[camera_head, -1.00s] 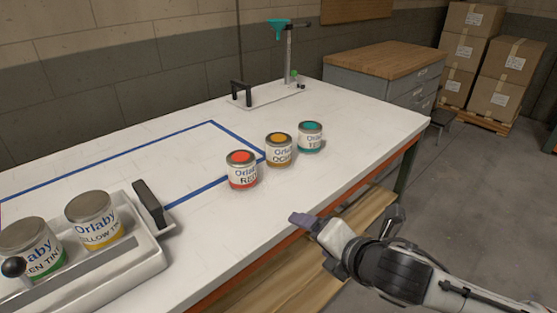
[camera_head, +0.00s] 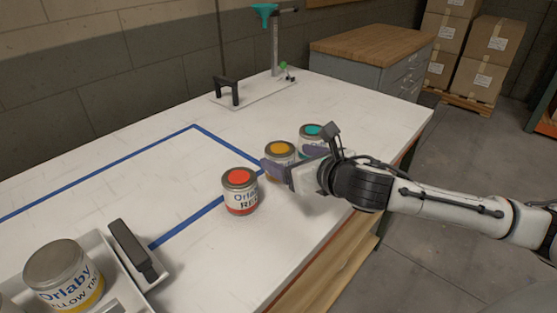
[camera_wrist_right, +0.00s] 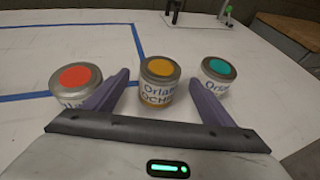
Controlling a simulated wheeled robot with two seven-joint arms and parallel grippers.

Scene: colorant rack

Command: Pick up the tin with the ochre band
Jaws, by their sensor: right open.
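The ochre tin (camera_head: 281,152) stands upright on the white table, between the red tin and the teal tin. In the right wrist view the ochre tin (camera_wrist_right: 158,82) is centred, with its ochre lid and band showing. My right gripper (camera_head: 276,170) is open; its purple fingers (camera_wrist_right: 160,92) point at the tin, one toward each side of it. I cannot tell whether either finger touches it. In the head view the gripper hides the lower part of the tin. My left gripper is out of view.
The red tin (camera_head: 240,192) stands close on the left, near the left finger. The teal tin (camera_head: 311,132) stands on the right, partly behind my gripper. A white tray (camera_head: 92,243) holds a yellow tint tin (camera_head: 64,273). A dispenser stand (camera_head: 274,60) is at the back.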

